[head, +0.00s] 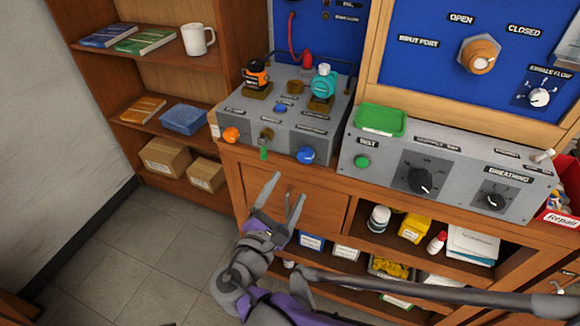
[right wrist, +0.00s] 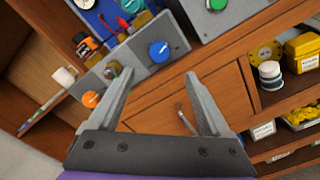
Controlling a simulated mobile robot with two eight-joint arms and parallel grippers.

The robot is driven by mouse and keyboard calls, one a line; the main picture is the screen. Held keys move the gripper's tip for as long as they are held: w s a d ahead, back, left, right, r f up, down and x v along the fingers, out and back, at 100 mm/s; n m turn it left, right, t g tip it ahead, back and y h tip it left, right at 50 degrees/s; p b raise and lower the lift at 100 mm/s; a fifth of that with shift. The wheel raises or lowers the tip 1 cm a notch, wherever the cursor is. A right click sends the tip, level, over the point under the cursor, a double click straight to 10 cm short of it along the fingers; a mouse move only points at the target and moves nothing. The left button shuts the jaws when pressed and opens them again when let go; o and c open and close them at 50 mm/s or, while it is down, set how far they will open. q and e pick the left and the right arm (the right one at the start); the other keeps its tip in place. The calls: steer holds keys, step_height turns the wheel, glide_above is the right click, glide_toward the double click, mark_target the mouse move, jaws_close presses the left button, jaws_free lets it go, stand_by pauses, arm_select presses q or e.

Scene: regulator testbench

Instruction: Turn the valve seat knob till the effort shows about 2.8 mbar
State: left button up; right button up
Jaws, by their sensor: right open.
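A grey test box (head: 255,125) on the wooden bench carries an orange knob (head: 231,135) at front left, a blue knob (head: 306,155) at front right and a brass fitting with a green end (head: 265,140) between them. The labels are too small to read, so I cannot tell which knob is the valve seat one. My right gripper (head: 290,184) is open and empty, in front of the cabinet doors and below the box, apart from both knobs. The right wrist view shows the blue knob (right wrist: 159,51) beyond the fingertips and the orange knob (right wrist: 91,99) to their left. No effort reading is legible.
A second grey panel (head: 450,185) with black dials stands to the right, a green tray (head: 380,120) on it. Orange and teal regulators stand on the test box. Shelves with books, boxes and a white mug (head: 197,39) are at left. Open shelves below hold bottles.

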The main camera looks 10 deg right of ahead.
mark_target(304, 158)
steer(key=b+x, duration=0.1)
steer(key=x, duration=0.9)
steer(key=shift+w+d+r, duration=0.1)
steer(key=shift+w+d, duration=0.15)
